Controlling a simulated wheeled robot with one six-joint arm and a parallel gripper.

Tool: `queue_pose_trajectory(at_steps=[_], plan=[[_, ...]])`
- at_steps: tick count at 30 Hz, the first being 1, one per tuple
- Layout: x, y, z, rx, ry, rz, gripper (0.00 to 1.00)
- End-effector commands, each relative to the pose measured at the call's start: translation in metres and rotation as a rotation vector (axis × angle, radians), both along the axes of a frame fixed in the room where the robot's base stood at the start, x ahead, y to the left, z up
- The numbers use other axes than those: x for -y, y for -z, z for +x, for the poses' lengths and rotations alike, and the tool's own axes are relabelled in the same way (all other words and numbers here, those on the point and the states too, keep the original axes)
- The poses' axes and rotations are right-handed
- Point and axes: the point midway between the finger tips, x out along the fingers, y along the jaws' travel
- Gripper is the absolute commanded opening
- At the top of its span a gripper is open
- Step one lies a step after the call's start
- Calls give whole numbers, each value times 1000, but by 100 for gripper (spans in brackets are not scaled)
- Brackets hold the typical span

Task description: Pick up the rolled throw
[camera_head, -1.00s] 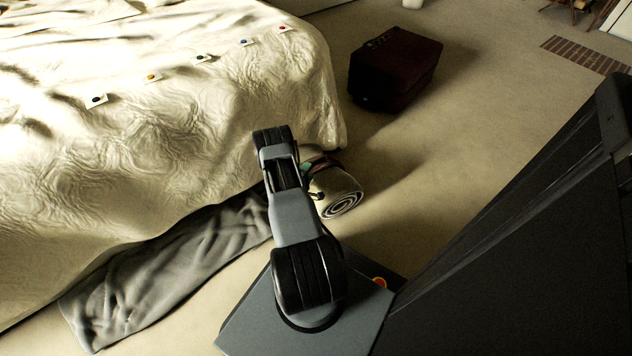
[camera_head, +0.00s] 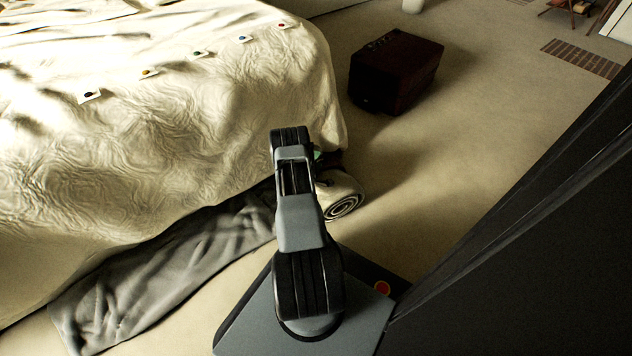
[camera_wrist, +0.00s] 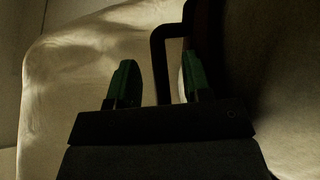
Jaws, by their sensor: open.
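The rolled throw (camera_head: 343,198) is a pale roll with a dark spiral edge at its end. It lies on the carpet beside the bed, partly hidden behind my arm in the head view. My gripper (camera_wrist: 161,80) shows two green fingers, apart, in the wrist view. A dark, squared handle or strap loop (camera_wrist: 158,58) runs down between the fingers; I cannot tell whether they touch it. In the head view my gripper is mostly hidden by my arm, with a bit of green showing near the roll.
The bed (camera_head: 190,125) with its cream quilted cover stands close at the left, with several small cards on top. A grey blanket (camera_head: 165,275) lies on the floor along it. A dark red suitcase (camera_head: 395,72) stands farther back. Carpet to the right of the roll is clear.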

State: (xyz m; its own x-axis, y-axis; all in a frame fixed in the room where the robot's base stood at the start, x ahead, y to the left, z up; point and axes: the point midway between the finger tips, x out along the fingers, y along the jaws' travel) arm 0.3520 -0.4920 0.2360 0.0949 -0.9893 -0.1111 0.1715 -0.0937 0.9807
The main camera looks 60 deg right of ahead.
Motion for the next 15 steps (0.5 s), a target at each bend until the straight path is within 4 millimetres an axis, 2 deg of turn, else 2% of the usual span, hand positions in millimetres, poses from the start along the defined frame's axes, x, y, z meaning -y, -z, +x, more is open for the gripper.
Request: queue_pose_trajectory(at_steps=[2, 15], plan=[[0, 0, 0, 0, 0, 0, 45], [-1, 0, 0, 0, 0, 0, 3]])
